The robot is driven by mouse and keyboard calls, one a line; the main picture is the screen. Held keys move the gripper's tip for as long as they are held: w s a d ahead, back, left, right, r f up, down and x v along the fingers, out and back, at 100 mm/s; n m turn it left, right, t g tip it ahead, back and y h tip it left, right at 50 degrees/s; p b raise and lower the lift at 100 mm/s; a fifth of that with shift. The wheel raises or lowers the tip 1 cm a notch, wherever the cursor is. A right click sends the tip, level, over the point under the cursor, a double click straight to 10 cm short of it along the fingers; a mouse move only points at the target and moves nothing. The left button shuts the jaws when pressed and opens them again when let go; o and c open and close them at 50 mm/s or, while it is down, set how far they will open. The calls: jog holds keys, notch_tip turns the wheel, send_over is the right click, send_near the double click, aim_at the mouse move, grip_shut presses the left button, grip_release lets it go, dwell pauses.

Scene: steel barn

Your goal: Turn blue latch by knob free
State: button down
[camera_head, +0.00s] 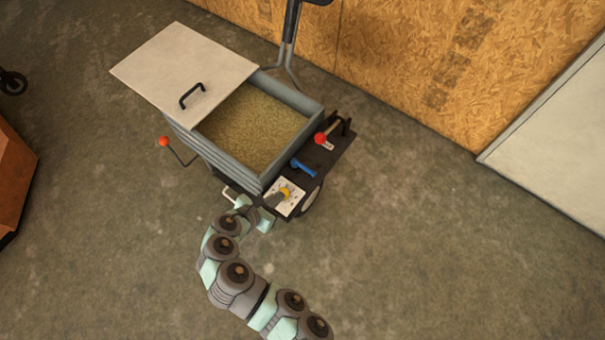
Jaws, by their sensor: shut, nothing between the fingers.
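The blue latch (304,168) lies on the black panel (329,165) at the front right of a grey cart. It is a short bar with a thicker, rounded upper-left end.
The cart's bin (256,136) holds grain, with a white lid (184,68) slid partly off. A red-knobbed lever (321,138) stands just above the latch. A red-tipped crank (164,142) sticks out left. A wooden wall (455,60) stands behind; open floor lies right.

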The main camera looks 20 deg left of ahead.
aim_at(293, 193)
jog(key=b+x, duration=0.2)
jog(key=x, duration=0.7)
jog(key=shift+w+f, duration=0.15)
jog(key=shift+f, duration=0.15)
jog(key=w, duration=0.1)
jog(key=w+d+b, duration=0.1)
jog(key=w, duration=0.1)
jog(key=shift+w+r, duration=0.15)
jog(key=shift+w, duration=0.05)
jog(key=shift+w+r, duration=0.2)
jog(key=shift+w, duration=0.2)
jog(key=shift+r+p, duration=0.1)
jog(key=shift+p, duration=0.45)
